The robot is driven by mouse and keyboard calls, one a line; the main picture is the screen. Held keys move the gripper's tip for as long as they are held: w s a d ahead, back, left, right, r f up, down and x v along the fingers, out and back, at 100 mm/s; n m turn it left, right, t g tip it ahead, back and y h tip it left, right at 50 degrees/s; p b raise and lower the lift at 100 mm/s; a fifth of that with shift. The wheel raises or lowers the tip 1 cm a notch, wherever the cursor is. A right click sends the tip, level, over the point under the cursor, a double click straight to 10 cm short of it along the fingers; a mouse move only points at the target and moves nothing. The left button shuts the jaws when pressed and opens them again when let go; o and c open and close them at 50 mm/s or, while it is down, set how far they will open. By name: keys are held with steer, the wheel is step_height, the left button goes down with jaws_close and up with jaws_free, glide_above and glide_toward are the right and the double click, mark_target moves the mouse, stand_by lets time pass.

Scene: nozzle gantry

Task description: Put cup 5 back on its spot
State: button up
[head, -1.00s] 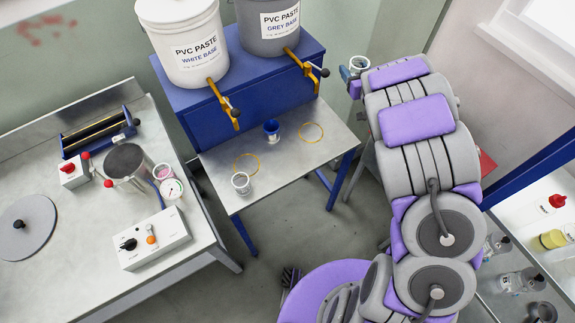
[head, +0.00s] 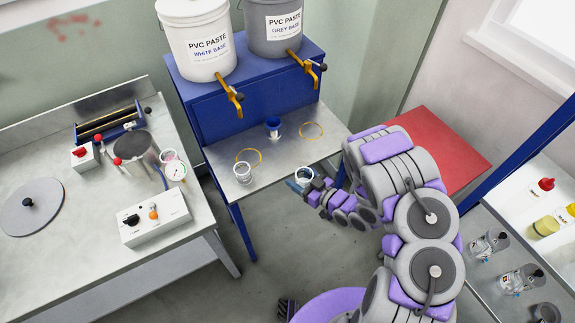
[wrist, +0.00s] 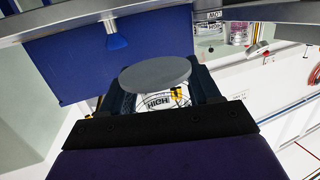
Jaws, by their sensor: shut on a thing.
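My gripper (head: 299,184) is shut on a small clear cup (head: 305,173), held by the front right edge of the metal shelf (head: 280,155). In the wrist view the cup (wrist: 155,76) sits between the dark fingers, with a grey disc-shaped end and a label that seems to read "HIGH". I see no number on it. Two yellow rings mark the shelf: a left ring (head: 248,157) and a right ring (head: 311,130), both seemingly empty. Another clear cup (head: 242,173) stands in front of the left ring.
White (head: 200,40) and grey (head: 272,25) paste buckets with yellow taps stand on the blue cabinet (head: 247,80) behind the shelf. A bench (head: 85,215) with devices is left. A red surface (head: 447,150) and a side bench with bottles (head: 545,215) are right.

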steer(key=shift+w+a+f, duration=0.1)
steer(key=shift+a, duration=0.25)
steer(key=b, duration=0.3)
glide_above(287, 156)
steer(key=s, duration=0.2)
steer(key=shift+w+d+f, duration=0.2)
steer(key=shift+d+f, duration=0.1)
steer(key=shift+f, duration=0.4)
steer(key=shift+w+a, duration=0.35)
steer(key=shift+w, duration=0.3)
steer(key=shift+w+a+f, duration=0.1)
steer(key=shift+w+f, duration=0.1)
step_height(287, 156, down, 3)
steer(key=shift+f+b, duration=0.2)
steer(key=shift+b, duration=0.45)
steer(key=shift+s+r, duration=0.1)
steer(key=o, duration=1)
